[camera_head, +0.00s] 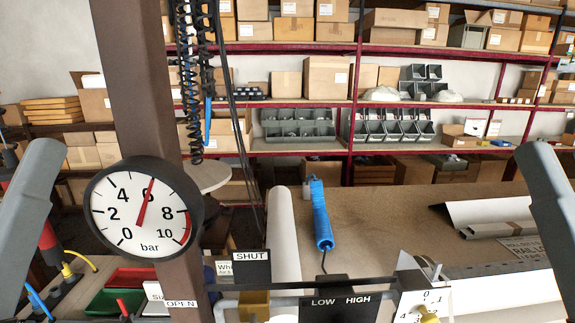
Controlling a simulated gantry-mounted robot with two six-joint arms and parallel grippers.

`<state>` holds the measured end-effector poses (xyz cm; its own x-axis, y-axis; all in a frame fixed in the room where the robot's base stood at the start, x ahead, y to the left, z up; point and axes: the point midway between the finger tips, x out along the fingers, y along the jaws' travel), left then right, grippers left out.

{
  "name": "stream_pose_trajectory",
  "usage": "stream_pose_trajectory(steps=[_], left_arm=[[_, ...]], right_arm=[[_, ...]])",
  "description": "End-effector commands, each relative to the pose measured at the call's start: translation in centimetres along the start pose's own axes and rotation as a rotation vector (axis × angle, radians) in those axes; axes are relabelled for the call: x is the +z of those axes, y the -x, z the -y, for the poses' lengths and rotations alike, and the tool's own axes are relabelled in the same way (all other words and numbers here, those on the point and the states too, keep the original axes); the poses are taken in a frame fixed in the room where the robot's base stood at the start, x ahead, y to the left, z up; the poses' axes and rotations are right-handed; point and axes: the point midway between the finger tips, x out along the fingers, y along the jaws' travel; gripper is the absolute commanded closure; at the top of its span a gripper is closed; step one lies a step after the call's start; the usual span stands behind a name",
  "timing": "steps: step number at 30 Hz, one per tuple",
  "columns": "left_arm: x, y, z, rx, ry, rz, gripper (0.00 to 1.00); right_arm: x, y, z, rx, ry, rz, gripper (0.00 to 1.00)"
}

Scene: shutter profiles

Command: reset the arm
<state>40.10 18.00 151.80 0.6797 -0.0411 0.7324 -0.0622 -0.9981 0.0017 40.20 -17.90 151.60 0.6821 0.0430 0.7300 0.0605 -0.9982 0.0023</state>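My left arm (30,220) shows at the left edge as a grey link running down out of the picture. My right arm (548,215) shows at the right edge in the same way. Neither gripper is in the picture, so I cannot see their fingers or whether they hold anything.
A pressure gauge (143,208) sits on a brown post (137,75), its needle near 6 bar. A blue tool (320,215) and a white roll (284,240) are on the brown bench (400,220). Profiles (500,229) lie at right. A LOW/HIGH panel (340,301) is in front.

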Motion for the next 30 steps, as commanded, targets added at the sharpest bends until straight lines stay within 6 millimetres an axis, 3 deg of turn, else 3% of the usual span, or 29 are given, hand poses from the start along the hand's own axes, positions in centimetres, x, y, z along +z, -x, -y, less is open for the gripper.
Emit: stream_pose_trajectory(steps=[1, 5, 15, 18, 23, 30], left_arm=[[-2.7, -2.8, 0.0, 0.001, -0.002, -0.003, 0.39], [-5.8, -6.2, 0.0, 0.001, -0.003, -0.003, 0.39], [-16.7, -18.0, -0.1, 0.002, -0.004, -0.003, 0.39], [-19.3, -20.7, -0.1, 0.002, -0.004, -0.002, 0.39], [-21.2, -22.8, -0.1, 0.002, -0.004, -0.002, 0.39], [-21.1, -22.7, -0.1, 0.002, -0.004, -0.002, 0.39]], right_arm=[[-2.8, -2.8, 0.0, 0.0, 0.0, -0.007, 0.5], [-6.0, -6.2, 0.0, 0.0, 0.0, -0.007, 0.5], [-17.0, -18.0, -0.1, 0.0, 0.0, -0.007, 0.5], [-19.6, -20.7, -0.1, 0.0, 0.0, -0.007, 0.5], [-21.5, -22.8, -0.1, 0.0, 0.0, -0.006, 0.5], [-21.3, -22.7, -0.1, 0.0, 0.0, -0.005, 0.5]])
